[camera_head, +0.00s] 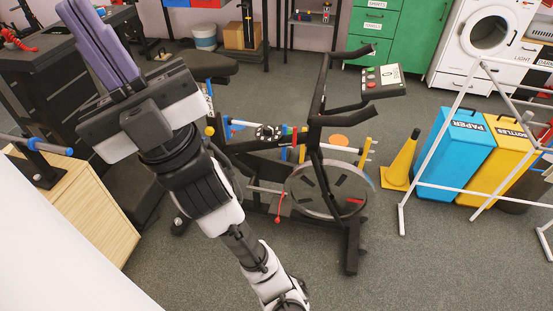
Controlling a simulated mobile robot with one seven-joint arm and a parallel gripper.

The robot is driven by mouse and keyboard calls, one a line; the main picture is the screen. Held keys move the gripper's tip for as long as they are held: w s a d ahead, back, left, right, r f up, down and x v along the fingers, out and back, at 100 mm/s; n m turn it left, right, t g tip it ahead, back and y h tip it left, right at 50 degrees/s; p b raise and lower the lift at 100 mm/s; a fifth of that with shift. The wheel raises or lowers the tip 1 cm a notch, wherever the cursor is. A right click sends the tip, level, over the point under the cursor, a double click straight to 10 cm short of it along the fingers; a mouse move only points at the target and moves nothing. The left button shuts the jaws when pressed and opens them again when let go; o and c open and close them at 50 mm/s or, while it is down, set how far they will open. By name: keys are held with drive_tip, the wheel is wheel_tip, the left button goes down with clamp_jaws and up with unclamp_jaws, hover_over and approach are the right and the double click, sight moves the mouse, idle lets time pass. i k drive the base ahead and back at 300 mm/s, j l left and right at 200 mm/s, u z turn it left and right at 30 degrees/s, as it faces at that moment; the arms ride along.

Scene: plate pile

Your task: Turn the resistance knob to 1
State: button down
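An exercise bike (318,130) stands on the floor in the middle of the view, with a flywheel (335,208) at its front. A dark round dial with white marks (268,132) sits near the bike's frame; it may be the resistance knob, but its setting is too small to read. A console (382,81) with red buttons and a white display is on the handlebar side. My gripper (85,4) is raised at the upper left, well apart from the bike. Its two purple fingers lie side by side, seem shut, and hold nothing visible.
A yellow cone (401,165), blue paper bin (458,155) and yellow bottles bin (500,160) stand right of the bike. A white rail frame (440,150) crosses before the bins. A wooden box (90,205) is at left. The floor in front of the bike is clear.

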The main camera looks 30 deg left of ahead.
sight(268, 129)
drive_tip(key=i+j, duration=0.1)
drive_tip(key=j, duration=0.2)
drive_tip(key=i+j, duration=0.15)
drive_tip(key=j, duration=0.2)
drive_tip(key=i+j, duration=0.1)
drive_tip(key=j, duration=0.2)
drive_tip(key=i+j, duration=0.15)
drive_tip(key=j, duration=0.2)
drive_tip(key=u, duration=0.05)
